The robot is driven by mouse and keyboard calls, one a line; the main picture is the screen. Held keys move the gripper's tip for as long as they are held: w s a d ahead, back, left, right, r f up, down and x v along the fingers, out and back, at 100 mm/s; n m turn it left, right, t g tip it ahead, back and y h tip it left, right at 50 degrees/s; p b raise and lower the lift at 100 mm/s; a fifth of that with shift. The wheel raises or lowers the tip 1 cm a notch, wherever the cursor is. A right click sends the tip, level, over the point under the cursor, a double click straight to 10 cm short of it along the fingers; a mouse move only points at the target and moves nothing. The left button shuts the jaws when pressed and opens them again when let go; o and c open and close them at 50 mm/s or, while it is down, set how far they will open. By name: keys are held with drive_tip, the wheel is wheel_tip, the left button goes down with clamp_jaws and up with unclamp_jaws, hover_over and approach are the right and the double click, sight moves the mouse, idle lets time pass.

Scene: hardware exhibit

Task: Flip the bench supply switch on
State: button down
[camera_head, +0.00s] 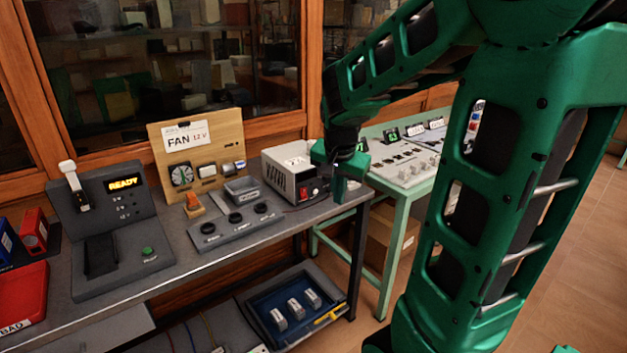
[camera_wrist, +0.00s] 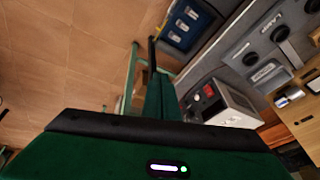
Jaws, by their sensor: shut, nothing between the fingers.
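The bench supply (camera_head: 288,164) is a pale box with a dark front panel at the right end of the grey bench. A red switch (camera_head: 304,193) sits low on that front panel; its position is too small to tell. In the wrist view the supply (camera_wrist: 238,108) lies right of centre, with the red switch (camera_wrist: 209,91) facing the gripper side. My gripper (camera_head: 340,196) is shut and empty, pointing down just right of the supply's front, apart from the switch in the picture. It also shows in the wrist view (camera_wrist: 160,76), left of the supply.
A wooden fan panel (camera_head: 204,136) and a grey knob box (camera_head: 237,227) stand left of the supply. A console reading READY (camera_head: 124,185) is further left. A green table (camera_head: 389,196) with instruments is behind right. A blue tray (camera_head: 280,290) is on the lower shelf.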

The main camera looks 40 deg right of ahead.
drive_tip(key=s+a+f+n+g+y, duration=0.1)
drive_tip(key=s+a+n, duration=0.2)
drive_tip(key=s, duration=0.8)
drive_tip(key=s+a+n+g+y, duration=0.1)
drive_tip(key=s+a+n, duration=0.3)
drive_tip(key=s, duration=0.6)
drive_tip(key=shift+s+f+g+y, duration=0.35)
drive_tip(key=shift+f+g+y, duration=0.05)
drive_tip(key=shift+y, duration=0.1)
